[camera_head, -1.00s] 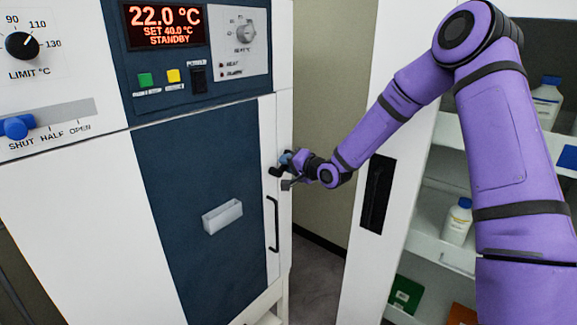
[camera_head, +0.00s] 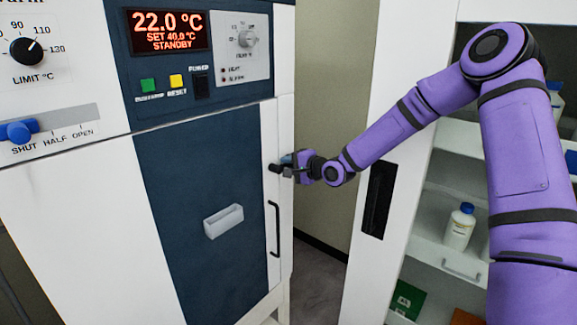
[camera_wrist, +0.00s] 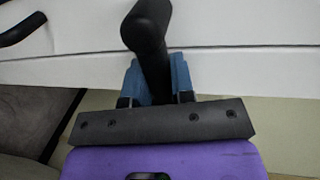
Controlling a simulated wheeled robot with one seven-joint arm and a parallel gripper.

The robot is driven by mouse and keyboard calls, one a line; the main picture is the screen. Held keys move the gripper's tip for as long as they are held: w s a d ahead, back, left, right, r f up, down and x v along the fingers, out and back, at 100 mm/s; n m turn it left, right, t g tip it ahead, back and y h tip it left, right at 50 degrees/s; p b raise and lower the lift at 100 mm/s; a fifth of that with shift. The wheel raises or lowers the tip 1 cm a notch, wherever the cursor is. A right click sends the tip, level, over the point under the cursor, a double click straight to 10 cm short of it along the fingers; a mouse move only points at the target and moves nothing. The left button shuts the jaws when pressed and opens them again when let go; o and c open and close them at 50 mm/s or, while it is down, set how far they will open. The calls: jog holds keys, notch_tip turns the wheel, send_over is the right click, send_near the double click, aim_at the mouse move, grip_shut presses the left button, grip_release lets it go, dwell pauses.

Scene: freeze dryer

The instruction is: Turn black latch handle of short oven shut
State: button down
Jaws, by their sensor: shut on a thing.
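The oven has a dark blue door (camera_head: 165,210) with a white edge strip; the door looks closed against the body. The black latch handle (camera_head: 275,168) sits on the white strip near the upper right of the door, and looks roughly level in the head view. My gripper (camera_head: 289,164) is at the latch handle from the right. In the wrist view, the blue fingers of my gripper (camera_wrist: 157,82) are shut on the stem of the latch handle (camera_wrist: 148,28), one on each side. The lower stem is hidden by my gripper's dark plate.
A black bar pull (camera_head: 274,230) is below the latch. A pale box-shaped holder (camera_head: 223,221) is on the door. The control panel (camera_head: 200,55) reads 22.0 °C, STANDBY. Open shelves with bottles (camera_head: 459,226) stand at right, behind my arm. A floor gap lies between.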

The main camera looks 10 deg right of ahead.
jog(key=c, duration=1)
grip_release()
jog(key=v, duration=1.1)
jog(key=shift+w, duration=0.1)
